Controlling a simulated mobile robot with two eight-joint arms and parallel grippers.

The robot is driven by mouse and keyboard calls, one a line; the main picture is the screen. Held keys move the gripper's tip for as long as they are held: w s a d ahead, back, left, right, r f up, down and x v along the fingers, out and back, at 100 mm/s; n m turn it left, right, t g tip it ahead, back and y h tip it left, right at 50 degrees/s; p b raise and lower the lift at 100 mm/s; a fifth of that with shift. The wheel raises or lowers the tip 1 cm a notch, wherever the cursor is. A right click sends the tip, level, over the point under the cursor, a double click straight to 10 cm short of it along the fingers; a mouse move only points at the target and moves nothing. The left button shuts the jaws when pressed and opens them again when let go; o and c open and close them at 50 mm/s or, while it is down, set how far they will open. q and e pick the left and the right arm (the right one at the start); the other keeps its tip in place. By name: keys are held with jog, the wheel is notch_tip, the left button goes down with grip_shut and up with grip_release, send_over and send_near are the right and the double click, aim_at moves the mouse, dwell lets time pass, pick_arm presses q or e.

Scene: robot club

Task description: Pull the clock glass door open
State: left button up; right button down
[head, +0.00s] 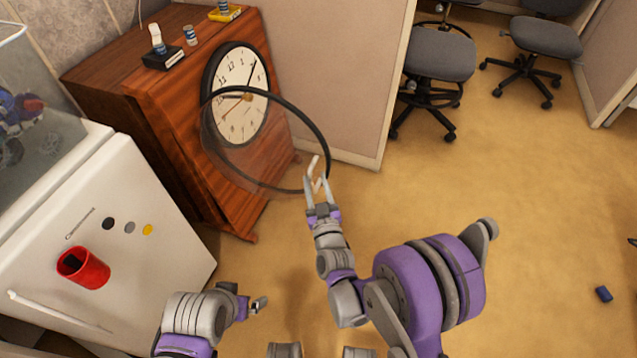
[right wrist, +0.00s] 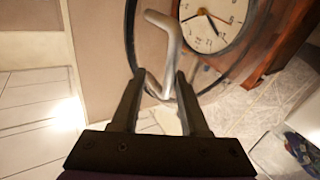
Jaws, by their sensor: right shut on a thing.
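The round wall clock (head: 232,68) with a white face sits on the front of a brown wooden cabinet. Its glass door (head: 323,135), a clear disc with a dark rim, stands swung out from the face toward me. A pale curved handle (right wrist: 170,45) is on the door's rim. My right gripper (head: 316,180) is at the near right edge of the door, shut on the handle; its fingers lie on either side of the handle in the right wrist view (right wrist: 160,82). My left gripper (head: 259,304) is low and apart from the clock; its jaw opening is unclear.
The wooden cabinet (head: 165,120) carries small items on top. A white surface (head: 130,215) with a red cup (head: 83,268) is at the left, below a glass tank (head: 35,110). A beige partition (head: 330,70) stands behind the door. Floor at the right is mostly open, with office chairs (head: 440,55) farther back.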

jog(key=shift+a+f+y, duration=0.1)
jog(key=shift+a+y, duration=0.2)
jog(key=shift+a, duration=0.65)
jog(key=c, duration=0.8)
grip_release()
jog(key=shift+a, duration=0.15)
jog(key=shift+c, duration=0.2)
jog(key=shift+o, duration=0.5)
jog(key=shift+a, duration=0.2)
pick_arm(q)
jog(key=shift+a, duration=0.2)
pick_arm(e)
jog(key=shift+d, duration=0.1)
jog(key=shift+c, duration=0.2)
jog(key=shift+c, duration=0.3)
pick_arm(q)
jog(key=shift+s+b+x, duration=0.15)
jog(key=shift+b+x, duration=0.65)
jog(key=shift+x, duration=0.1)
jog(key=shift+s+b+x, duration=0.2)
jog(key=shift+b+x, duration=0.55)
jog(key=shift+x, duration=0.2)
pick_arm(e)
jog(key=d+r+v, duration=0.1)
jog(key=v, duration=1)
jog(key=shift+f, duration=0.35)
